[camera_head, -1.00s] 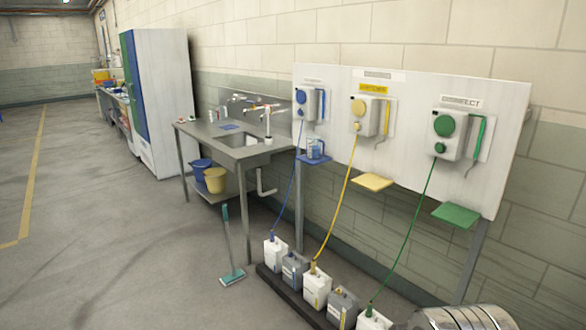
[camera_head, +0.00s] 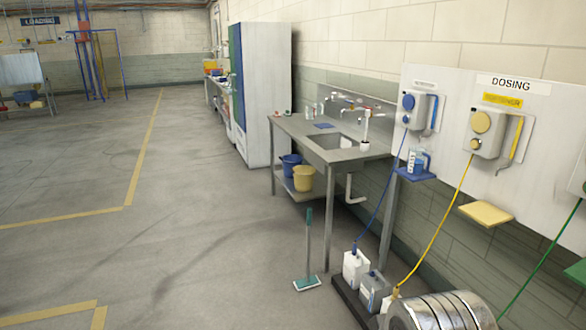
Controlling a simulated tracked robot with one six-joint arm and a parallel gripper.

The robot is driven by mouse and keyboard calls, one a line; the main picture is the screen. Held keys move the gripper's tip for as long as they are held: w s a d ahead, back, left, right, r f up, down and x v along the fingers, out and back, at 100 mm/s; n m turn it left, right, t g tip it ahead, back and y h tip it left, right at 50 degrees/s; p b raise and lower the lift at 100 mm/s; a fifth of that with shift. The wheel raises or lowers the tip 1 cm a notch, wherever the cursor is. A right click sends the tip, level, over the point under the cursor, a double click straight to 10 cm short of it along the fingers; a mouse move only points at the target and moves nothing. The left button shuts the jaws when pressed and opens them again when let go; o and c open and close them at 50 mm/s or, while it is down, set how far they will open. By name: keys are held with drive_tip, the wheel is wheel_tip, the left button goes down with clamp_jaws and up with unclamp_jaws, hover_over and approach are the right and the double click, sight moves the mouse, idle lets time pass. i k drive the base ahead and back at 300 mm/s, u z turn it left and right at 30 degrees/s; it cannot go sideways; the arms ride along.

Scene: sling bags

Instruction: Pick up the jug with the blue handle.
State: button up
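A clear jug with blue on it (camera_head: 416,163) stands on the small blue shelf (camera_head: 414,176) under the blue dosing unit on the wall board. It is small here, and I cannot make out its handle clearly.
A steel sink table (camera_head: 300,128) stands left of the board, with blue and yellow buckets (camera_head: 303,178) beneath. A green floor squeegee (camera_head: 308,283) stands before the table. The floor at left is open.

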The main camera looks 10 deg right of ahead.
sight(416, 155)
drive_tip(key=u, duration=0.55)
drive_tip(key=i, duration=2.85)
drive_tip(key=z, duration=1)
drive_tip(key=i, duration=0.55)
drive_tip(key=z, duration=0.65)
drive_tip(key=i, duration=0.45)
drive_tip(key=z, duration=0.25)
